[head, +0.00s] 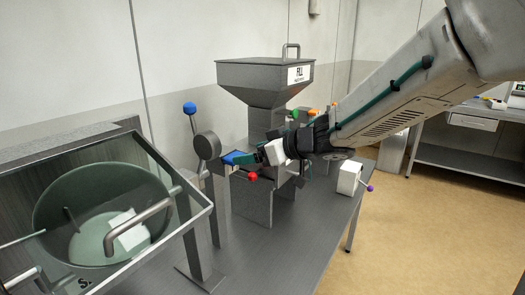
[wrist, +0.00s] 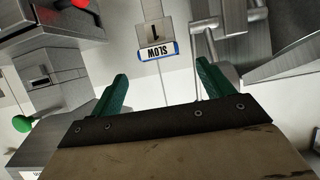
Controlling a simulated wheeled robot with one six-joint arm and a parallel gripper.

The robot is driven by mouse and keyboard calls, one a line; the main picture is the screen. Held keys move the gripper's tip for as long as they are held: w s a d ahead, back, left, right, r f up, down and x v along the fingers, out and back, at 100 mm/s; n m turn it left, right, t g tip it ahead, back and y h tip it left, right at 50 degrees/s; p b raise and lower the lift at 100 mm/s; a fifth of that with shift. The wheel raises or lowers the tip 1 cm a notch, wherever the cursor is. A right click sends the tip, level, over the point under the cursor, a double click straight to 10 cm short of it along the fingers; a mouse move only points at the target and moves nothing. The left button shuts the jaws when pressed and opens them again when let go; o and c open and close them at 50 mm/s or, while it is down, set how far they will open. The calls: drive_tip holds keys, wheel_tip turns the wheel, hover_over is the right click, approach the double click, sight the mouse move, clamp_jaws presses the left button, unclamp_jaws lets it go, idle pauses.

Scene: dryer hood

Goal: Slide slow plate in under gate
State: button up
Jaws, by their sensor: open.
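The slow plate (wrist: 155,30) shows in the wrist view at top centre. In the head view a blue piece (head: 236,158), apparently this plate's end, lies just left of my gripper (head: 262,156). My gripper (wrist: 162,80) is open and empty, its two green fingers apart. The plate's blue end lies beyond and between the fingertips, with a gap to them in the wrist view. I cannot tell for sure which part is the gate; the area below the hopper (head: 265,75) is partly hidden by my arm.
A blue-knobbed lever (head: 190,108) stands left of my gripper, and a red knob (head: 252,177) is just below it. A glass-lidded drum (head: 105,215) fills the lower left. A white box with a purple knob (head: 349,178) stands at the bench's right edge. The front bench top is clear.

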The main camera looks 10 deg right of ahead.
drive_tip(key=x, duration=0.5)
drive_tip(key=shift+w+a+f, duration=0.15)
drive_tip(key=shift+w+a, duration=0.1)
drive_tip(key=shift+c, duration=0.3)
drive_tip(key=c, duration=1.3)
drive_tip(key=shift+s+d, duration=2.05)
drive_tip(key=shift+d, duration=0.05)
drive_tip(key=shift+s+d, duration=0.25)
drive_tip(key=shift+d, duration=0.05)
drive_tip(key=shift+s+d, duration=0.15)
drive_tip(key=shift+s, duration=0.05)
drive_tip(key=shift+s+d, duration=1.25)
